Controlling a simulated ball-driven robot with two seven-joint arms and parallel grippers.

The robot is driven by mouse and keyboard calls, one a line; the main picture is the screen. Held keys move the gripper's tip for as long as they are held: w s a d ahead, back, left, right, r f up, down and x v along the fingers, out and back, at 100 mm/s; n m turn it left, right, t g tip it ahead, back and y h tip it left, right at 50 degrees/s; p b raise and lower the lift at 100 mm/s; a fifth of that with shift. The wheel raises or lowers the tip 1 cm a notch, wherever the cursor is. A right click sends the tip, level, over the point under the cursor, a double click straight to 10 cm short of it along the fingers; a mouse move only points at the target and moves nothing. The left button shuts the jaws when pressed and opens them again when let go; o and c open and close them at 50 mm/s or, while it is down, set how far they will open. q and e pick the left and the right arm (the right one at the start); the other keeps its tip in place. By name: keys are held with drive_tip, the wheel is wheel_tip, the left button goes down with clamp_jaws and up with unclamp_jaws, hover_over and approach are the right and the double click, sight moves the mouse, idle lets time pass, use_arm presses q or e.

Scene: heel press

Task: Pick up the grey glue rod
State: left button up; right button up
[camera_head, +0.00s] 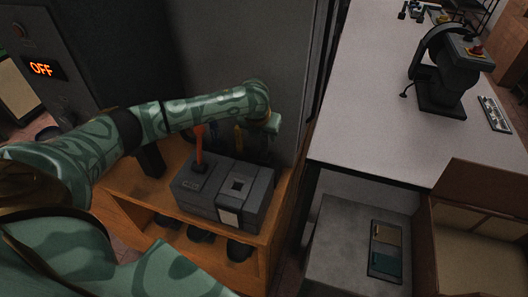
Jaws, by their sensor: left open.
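I cannot make out the grey glue rod for certain. Upright dark, blue and yellow pieces (238,137) stand in shadow behind a dark grey box on the wooden shelf unit, partly covered by my left arm. My left arm reaches in from the left across the shelf. My left gripper (269,128) is at its end, open, beside the right side of these pieces, its fingers mostly lost in shadow. No held thing shows in it. My right gripper is not in view.
The dark grey box (228,192), with an orange upright lever (199,147), stands on the wooden shelf unit (267,240). A white table (375,100) bears a dark press-like machine (443,75). A grey cabinet (345,235) stands below.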

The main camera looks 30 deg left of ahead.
use_arm(q)
drive_tip(key=shift+x, duration=0.75)
drive_tip(key=shift+r, duration=0.1)
clamp_jaws()
wheel_tip(320, 180, up, 9)
drive_tip(key=shift+f+p, duration=0.15)
drive_tip(key=shift+p, duration=0.65)
wheel_tip(320, 180, up, 3)
drive_tip(key=p, duration=0.2)
drive_tip(key=shift+f+p, duration=0.1)
drive_tip(key=shift+p, duration=0.25)
